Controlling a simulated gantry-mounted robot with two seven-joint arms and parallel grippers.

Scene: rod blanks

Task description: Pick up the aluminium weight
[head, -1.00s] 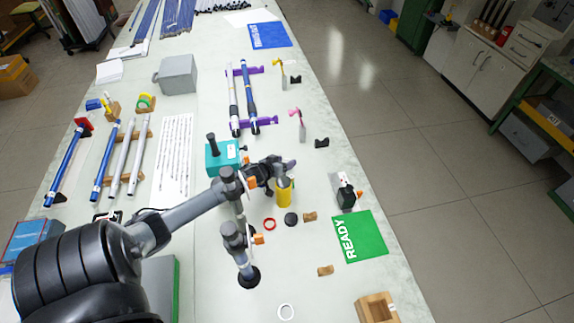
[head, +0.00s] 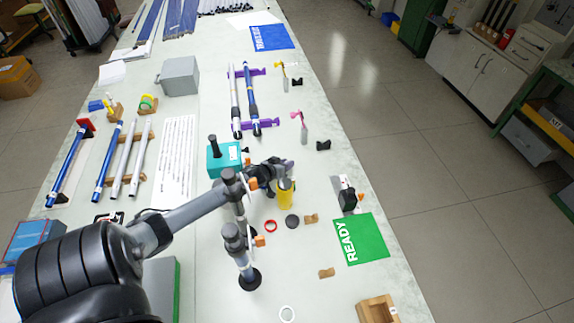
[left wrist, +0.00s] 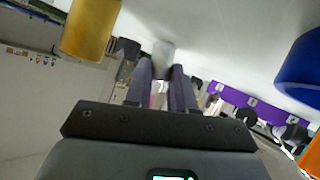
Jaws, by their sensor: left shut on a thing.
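My left gripper (head: 284,167) is low over the bench, just behind the yellow cylinder (head: 285,196) in the head view. In the left wrist view its two fingers (left wrist: 163,78) are shut on a small silver-grey piece, which I take to be the aluminium weight (left wrist: 163,56). The piece is blurred, and in the head view the hand hides it. The yellow cylinder also shows at the upper left of the left wrist view (left wrist: 91,28), apart from the fingers. My right gripper is not in view.
A teal box (head: 224,159) stands left of the hand. A red ring (head: 271,227), a black disc (head: 292,221) and a small brown block (head: 311,218) lie in front. The green READY mat (head: 362,240) is at the right, and a purple rack (head: 262,123) stands behind.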

